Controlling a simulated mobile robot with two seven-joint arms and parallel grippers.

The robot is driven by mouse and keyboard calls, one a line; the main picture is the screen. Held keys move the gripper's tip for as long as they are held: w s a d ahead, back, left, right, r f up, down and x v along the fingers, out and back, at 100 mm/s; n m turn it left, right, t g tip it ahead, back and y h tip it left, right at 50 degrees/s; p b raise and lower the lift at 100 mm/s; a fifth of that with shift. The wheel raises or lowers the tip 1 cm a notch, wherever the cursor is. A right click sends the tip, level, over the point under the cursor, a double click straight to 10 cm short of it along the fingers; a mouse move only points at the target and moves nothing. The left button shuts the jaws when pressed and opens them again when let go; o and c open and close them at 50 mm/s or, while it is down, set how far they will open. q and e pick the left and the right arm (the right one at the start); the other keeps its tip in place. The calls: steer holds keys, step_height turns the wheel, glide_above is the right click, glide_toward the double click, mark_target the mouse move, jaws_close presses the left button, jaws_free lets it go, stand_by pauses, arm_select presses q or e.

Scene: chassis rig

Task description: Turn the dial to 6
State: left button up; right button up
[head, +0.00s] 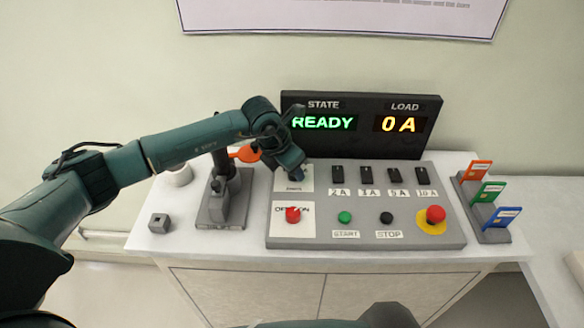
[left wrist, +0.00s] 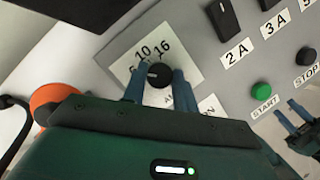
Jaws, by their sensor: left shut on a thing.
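The dial, a round black knob (left wrist: 158,74), sits on a white scale plate (left wrist: 178,62) in the left wrist view. The marks 10 and 16 are readable; a mark left of 10 is partly covered by a finger. A white line on the knob points to the left, towards that covered mark. My left gripper (left wrist: 160,88) is shut on the dial, one blue finger on each side. In the head view my left gripper (head: 293,165) hides the dial. My right gripper (left wrist: 291,118) shows at the right of the left wrist view, fingers apart and empty.
The display (head: 362,124) reads READY and 0 A. The panel (head: 330,238) also holds black switches, a red knob (head: 293,214), a green START button (head: 345,217), a black STOP button (head: 386,217) and a red emergency button (head: 436,214). Coloured cards (head: 488,193) stand at right.

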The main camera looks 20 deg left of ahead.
arm_select(q)
steer(key=shift+n, duration=0.5)
arm_select(e)
steer(key=shift+a, duration=0.2)
steer(key=shift+s+f, duration=0.1)
steer(key=shift+s, duration=0.2)
arm_select(q)
steer(key=o, duration=1)
steer(key=shift+c, duration=0.2)
arm_select(e)
steer(key=shift+w+d, duration=0.1)
steer(key=shift+d, duration=0.05)
arm_select(q)
steer(key=shift+r, duration=0.1)
arm_select(e)
steer(key=shift+w, duration=0.15)
arm_select(q)
steer(key=shift+s+a+r, duration=0.1)
steer(key=shift+r, duration=0.2)
steer(key=b+v, duration=0.2)
steer(key=v, duration=1)
steer(key=shift+s+r, duration=0.15)
steer(key=shift+s, duration=0.1)
arm_select(e)
steer(key=shift+a+f+y, duration=0.15)
steer(key=shift+a+y, duration=0.15)
steer(key=shift+a, duration=0.1)
arm_select(q)
steer(key=shift+s, duration=0.1)
